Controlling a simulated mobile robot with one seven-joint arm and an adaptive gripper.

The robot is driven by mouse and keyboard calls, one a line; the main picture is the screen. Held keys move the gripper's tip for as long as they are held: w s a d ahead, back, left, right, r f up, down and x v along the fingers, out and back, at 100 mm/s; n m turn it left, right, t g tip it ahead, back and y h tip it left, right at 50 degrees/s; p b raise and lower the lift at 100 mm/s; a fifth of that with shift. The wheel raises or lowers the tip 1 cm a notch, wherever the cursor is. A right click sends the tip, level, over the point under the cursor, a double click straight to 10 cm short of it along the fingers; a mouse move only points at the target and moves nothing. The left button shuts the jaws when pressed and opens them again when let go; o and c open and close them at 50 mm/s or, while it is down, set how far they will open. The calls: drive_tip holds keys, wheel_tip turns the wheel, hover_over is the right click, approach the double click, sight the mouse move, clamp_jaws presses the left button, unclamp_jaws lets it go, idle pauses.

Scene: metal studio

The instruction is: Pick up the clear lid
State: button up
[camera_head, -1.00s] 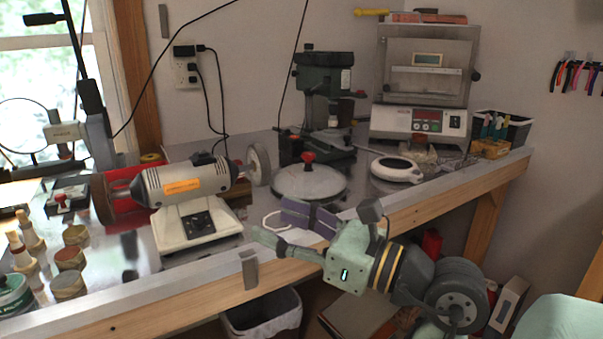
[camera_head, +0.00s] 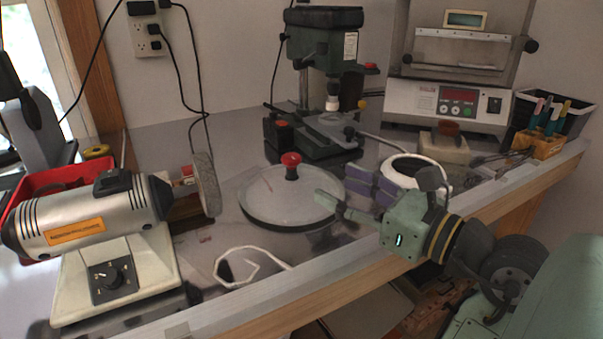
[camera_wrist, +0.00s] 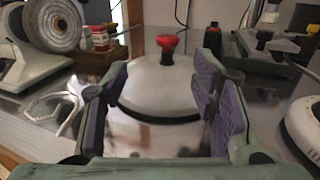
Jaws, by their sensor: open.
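The clear lid (camera_head: 270,202) is a round, domed see-through lid with a dark rim and a red knob (camera_head: 291,160) on top. It lies on the metal bench top in the middle of the head view. It also shows in the wrist view (camera_wrist: 160,88), beyond and between my fingers. My gripper (camera_head: 345,195) has purple finger pads and is at the bench's front edge, just right of the lid in the head view. In the wrist view my gripper (camera_wrist: 163,105) is open and empty, its fingers spread and pointing at the lid. No contact with the lid shows.
A bench grinder (camera_head: 95,215) with a wheel stands left of the lid. A green drill press (camera_head: 325,60) stands behind. A white round device (camera_head: 415,170) is right, near my gripper. A furnace-like unit (camera_head: 450,65) stands at the back right.

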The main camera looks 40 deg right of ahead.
sight(299, 162)
drive_tip(key=shift+w+d, duration=0.2)
drive_tip(key=shift+d, duration=0.1)
drive_tip(key=shift+w+d, duration=0.15)
drive_tip(key=shift+w, duration=0.15)
drive_tip(key=w, duration=0.3)
drive_tip(key=w+p, duration=0.1)
drive_tip(key=shift+w+a+r, duration=0.1)
drive_tip(key=shift+w+a, duration=0.15)
drive_tip(key=shift+w, duration=0.1)
drive_tip(key=w+p, duration=0.2)
drive_tip(key=w, duration=0.2)
drive_tip(key=shift+w+r, duration=0.15)
drive_tip(key=shift+w, duration=0.65)
clamp_jaws()
